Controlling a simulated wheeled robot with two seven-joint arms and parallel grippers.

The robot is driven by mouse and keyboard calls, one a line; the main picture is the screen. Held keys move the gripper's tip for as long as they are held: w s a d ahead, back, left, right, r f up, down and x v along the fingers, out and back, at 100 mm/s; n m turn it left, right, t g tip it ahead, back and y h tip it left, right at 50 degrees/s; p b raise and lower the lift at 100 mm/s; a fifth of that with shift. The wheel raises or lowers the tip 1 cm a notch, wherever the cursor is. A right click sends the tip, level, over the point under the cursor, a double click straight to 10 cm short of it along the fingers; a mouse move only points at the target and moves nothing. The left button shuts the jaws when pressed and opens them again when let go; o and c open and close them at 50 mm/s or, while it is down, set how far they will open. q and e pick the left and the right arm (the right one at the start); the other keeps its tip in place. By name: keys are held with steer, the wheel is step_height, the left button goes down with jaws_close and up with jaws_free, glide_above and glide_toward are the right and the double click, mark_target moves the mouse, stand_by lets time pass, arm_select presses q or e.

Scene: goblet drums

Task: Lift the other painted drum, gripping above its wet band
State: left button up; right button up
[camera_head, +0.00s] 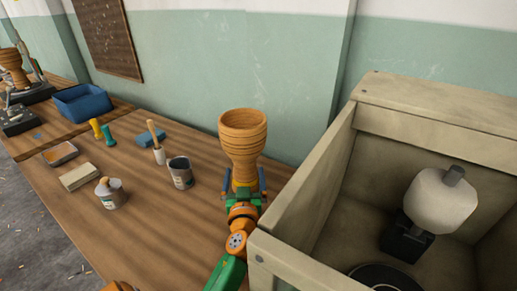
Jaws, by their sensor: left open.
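A wooden goblet drum (243,135) stands upright on the workbench, left of the wooden crate. It has a wide bowl with darker rings and a narrower stem. My left gripper (244,190) is open at the low part of the stem, with its blue-tipped fingers on either side. Whether they touch the stem cannot be told. The foot of the drum is hidden behind my gripper. No band can be clearly told as wet paint. Another goblet drum (12,67) stands at the far left edge by dark equipment. My right gripper is not in view.
A large open wooden crate (292,250) fills the right side, close to my left arm, with a white block-shaped object (438,203) inside. A grey can (180,174), a brush pot (110,194) and a blue tray (82,103) stand left.

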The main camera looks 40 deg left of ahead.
arm_select(q)
steer(key=x, duration=0.6)
steer(key=shift+w+a+r, duration=0.1)
steer(key=shift+w+a, duration=0.15)
steer(key=shift+a, duration=0.05)
steer(key=shift+s, duration=0.1)
steer(key=c, duration=1.5)
steer(key=shift+r, duration=0.1)
jaws_close()
steer(key=shift+r+p, duration=0.1)
steer(key=shift+p, duration=0.2)
